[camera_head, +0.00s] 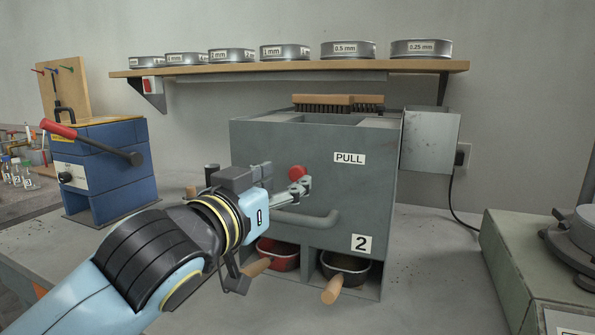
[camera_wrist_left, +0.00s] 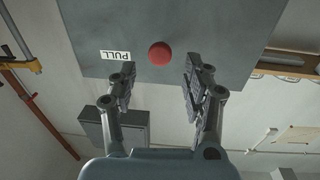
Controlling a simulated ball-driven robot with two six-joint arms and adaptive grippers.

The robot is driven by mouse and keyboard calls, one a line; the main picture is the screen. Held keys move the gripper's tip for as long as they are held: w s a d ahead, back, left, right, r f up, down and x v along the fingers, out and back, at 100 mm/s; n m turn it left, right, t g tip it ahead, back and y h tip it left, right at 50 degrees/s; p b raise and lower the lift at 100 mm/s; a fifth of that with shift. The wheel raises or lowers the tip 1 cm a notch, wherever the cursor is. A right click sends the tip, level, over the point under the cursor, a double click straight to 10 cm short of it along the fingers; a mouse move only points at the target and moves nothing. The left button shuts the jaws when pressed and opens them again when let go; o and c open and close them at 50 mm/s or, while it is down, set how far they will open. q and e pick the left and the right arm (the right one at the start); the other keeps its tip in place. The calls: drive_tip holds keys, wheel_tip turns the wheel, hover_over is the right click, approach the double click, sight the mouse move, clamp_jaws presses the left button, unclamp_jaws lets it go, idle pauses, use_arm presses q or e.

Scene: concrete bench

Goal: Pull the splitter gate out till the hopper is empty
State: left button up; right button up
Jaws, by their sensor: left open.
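The grey splitter box (camera_head: 370,205) stands on the bench with a PULL label (camera_head: 350,158) and a number 2 on its front. A round red knob (camera_head: 298,173), beside the label, sits against the front face. The hopper opening (camera_head: 345,119) is at the top; I cannot see how much is inside. My left gripper (camera_head: 300,187) is open in front of the knob. In the left wrist view the knob (camera_wrist_left: 160,54) shows between and beyond the open fingers (camera_wrist_left: 160,84), touching neither. My right gripper is not in view.
A red pan (camera_head: 279,259) and a dark pan (camera_head: 345,266), with wooden handles, sit in the bays below. A bar handle (camera_head: 318,220) crosses the front. A brush (camera_head: 338,100) lies on top. A blue press (camera_head: 102,165) stands left, a grey-green machine (camera_head: 525,262) right.

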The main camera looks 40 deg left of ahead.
sight(295, 173)
use_arm(q)
drive_tip(key=w, duration=0.3)
drive_tip(key=w+a, duration=0.1)
drive_tip(key=w, duration=0.1)
drive_tip(key=shift+w, duration=0.2)
